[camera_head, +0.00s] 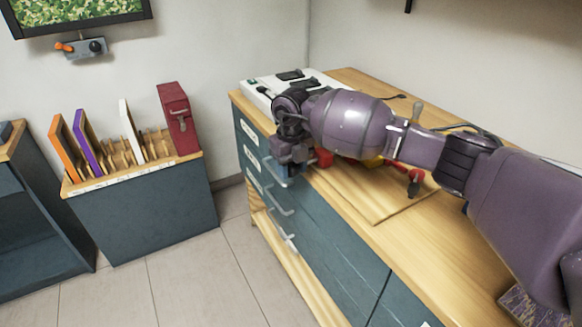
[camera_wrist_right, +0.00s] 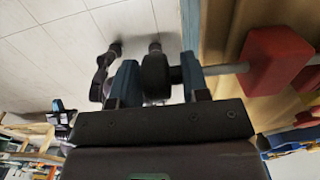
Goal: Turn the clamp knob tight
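My right gripper (camera_head: 285,165) is low at the cabinet's front edge, pointing down; its blue fingers show in the right wrist view (camera_wrist_right: 160,82). A black knob (camera_wrist_right: 155,77) sits between these fingers and nearly fills the gap. I cannot tell if both fingers press on it. A grey rod (camera_wrist_right: 226,68) runs from beside the right finger to a red clamp block (camera_wrist_right: 275,62). In the head view, red clamp parts (camera_head: 324,157) show beside the gripper, and my forearm hides much of the clamp. The knob is hidden there. My left gripper is not in view.
The wooden worktop (camera_head: 345,255) carries a board (camera_head: 375,207), a red piece with a black handle (camera_head: 415,182) and a white device (camera_head: 258,92). Drawer handles (camera_head: 281,206) stick out below the gripper. A rack (camera_head: 140,205) stands left, with clear floor between.

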